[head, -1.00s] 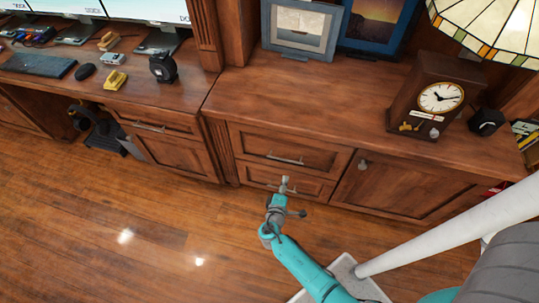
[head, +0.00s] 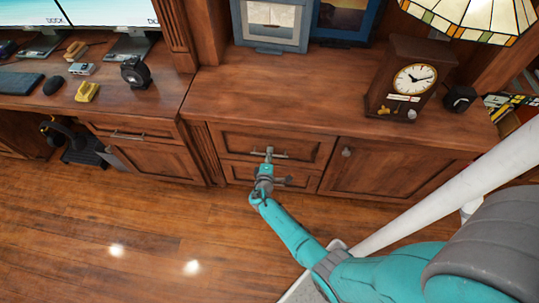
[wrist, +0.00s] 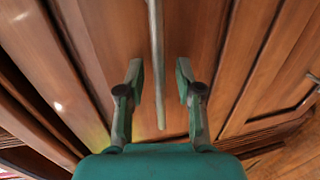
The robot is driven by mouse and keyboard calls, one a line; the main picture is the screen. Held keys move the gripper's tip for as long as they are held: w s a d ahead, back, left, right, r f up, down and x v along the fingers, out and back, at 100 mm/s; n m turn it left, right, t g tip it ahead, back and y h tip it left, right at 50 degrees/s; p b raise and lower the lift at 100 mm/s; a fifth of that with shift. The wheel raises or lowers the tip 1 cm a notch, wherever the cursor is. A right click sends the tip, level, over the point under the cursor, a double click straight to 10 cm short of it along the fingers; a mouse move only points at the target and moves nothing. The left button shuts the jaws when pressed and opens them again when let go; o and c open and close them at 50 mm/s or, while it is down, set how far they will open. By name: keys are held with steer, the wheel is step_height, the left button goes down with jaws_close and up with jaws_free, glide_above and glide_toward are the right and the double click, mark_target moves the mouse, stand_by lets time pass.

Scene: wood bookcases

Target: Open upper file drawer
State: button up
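The upper file drawer (head: 312,148) is a shut wood panel in the low cabinet, above a second drawer. Its metal bar handle (head: 290,156) is partly hidden behind my gripper (head: 268,156) in the head view. In the wrist view, the handle (wrist: 156,55) runs lengthwise between the two fingers of my gripper (wrist: 160,72). The fingers are spread, with a gap to the bar on each side. The drawer front (wrist: 205,35) fills the view behind the fingers.
The lower drawer (head: 303,183) sits just below, and a cabinet door (head: 385,170) with a round knob is to the right. A clock (head: 412,80) and picture frames (head: 270,22) stand on top. The wood floor (head: 90,215) in front is clear at left.

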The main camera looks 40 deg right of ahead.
steer(key=shift+w+d, duration=0.1)
steer(key=shift+d, duration=0.05)
steer(key=shift+c, duration=0.2)
jaws_close()
